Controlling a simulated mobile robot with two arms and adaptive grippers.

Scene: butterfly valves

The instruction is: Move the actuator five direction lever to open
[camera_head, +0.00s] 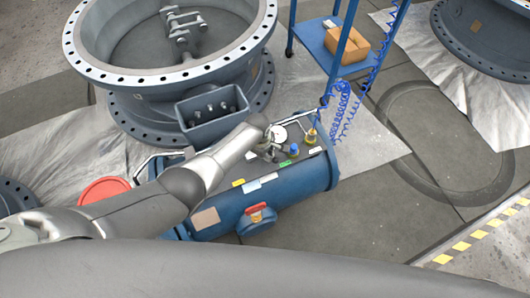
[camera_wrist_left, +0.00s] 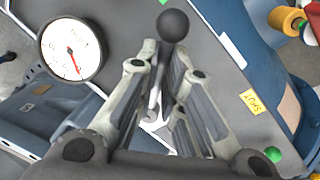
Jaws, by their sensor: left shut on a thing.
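The direction lever (camera_wrist_left: 154,98) has a metal shaft and a round black knob (camera_wrist_left: 172,25), seen in the left wrist view. My left gripper (camera_wrist_left: 165,58) is shut around the shaft, with the knob just past its fingertips. In the head view my left gripper (camera_head: 266,148) is over the top panel of the blue cylindrical actuator (camera_head: 300,186), and the lever there is mostly hidden. A yellow label (camera_wrist_left: 255,101) lies on the panel to the right of the fingers; its text is hard to read. My right gripper is not in view.
A white dial gauge (camera_wrist_left: 72,48) stands close to the left of the fingers. Small blue (camera_head: 295,150) and yellow (camera_head: 311,137) fittings stand on the panel. A large valve ring (camera_head: 160,78) is behind, and a blue cart (camera_head: 330,55) with a cardboard box (camera_head: 346,43) stands beyond.

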